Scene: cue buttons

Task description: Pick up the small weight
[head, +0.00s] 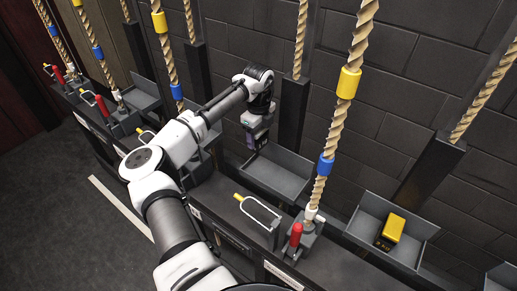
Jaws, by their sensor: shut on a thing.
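My gripper (256,140) hangs down over the grey open tray (282,172) in the middle, in the head view. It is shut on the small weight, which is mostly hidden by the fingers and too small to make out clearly. The gripper sits near the tray's back left side, by the dark wall. The visible part of the tray floor looks bare.
A yellow block (393,227) with a dark base sits in another tray (368,210) at the right. Ropes with yellow and blue bands (326,164) hang in front of the brick wall. Red-handled levers (295,235) and yellow-tipped metal loops (258,211) line the ledge.

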